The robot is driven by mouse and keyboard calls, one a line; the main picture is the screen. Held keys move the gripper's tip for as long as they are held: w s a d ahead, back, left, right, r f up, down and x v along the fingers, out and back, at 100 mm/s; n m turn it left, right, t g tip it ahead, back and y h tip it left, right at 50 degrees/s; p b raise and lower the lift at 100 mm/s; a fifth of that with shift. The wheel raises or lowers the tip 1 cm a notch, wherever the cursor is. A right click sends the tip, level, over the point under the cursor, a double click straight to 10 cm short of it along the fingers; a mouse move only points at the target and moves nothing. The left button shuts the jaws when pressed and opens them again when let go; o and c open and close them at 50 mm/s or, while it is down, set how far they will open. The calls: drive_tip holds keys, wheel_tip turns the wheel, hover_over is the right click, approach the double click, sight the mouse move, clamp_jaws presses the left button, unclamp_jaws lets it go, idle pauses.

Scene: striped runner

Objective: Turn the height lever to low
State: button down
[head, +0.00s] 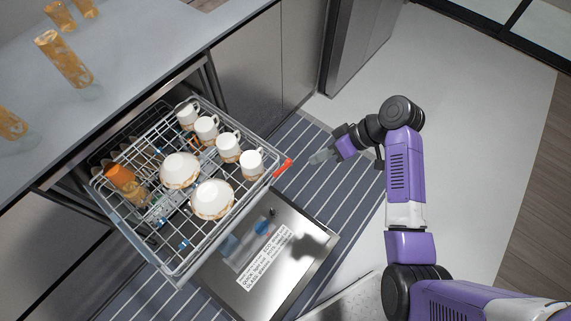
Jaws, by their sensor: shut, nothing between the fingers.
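A small red-orange lever (283,167) sticks out from the right side of the pulled-out upper dishwasher rack (222,243), near its right corner. It appears to be the height lever; its setting cannot be read. My gripper (315,158) is shut and empty. It is to the right of the lever, apart from it in the picture, with its fingertips pointing left toward the rack. The depth between gripper and lever is hard to judge.
The rack holds several white cups (228,147), two upturned white bowls (212,199) and an orange-topped bottle (122,178). The open dishwasher door (312,243) lies below. A striped runner (345,211) covers the floor. The counter (130,60) holds patterned glasses. Pale floor (459,95) is clear at right.

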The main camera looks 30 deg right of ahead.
sight(281, 171)
drive_tip(key=x, duration=0.8)
drive_tip(key=w+x, duration=0.1)
drive_tip(key=x, duration=0.3)
drive_tip(key=shift+a+p, duration=0.15)
drive_tip(key=shift+p, duration=0.2)
drive_tip(key=shift+t, duration=0.3)
drive_tip(key=shift+s+a+f+n+t+h, duration=0.2)
drive_tip(key=shift+a+f+h, duration=0.25)
drive_tip(key=shift+f+h, duration=0.15)
drive_tip(key=shift+s+a+f+n+t+h, duration=0.2)
drive_tip(key=shift+a+f+h, duration=0.3)
drive_tip(key=shift+h, duration=0.1)
drive_tip(key=shift+r+p, duration=0.1)
drive_tip(key=shift+p, duration=0.2)
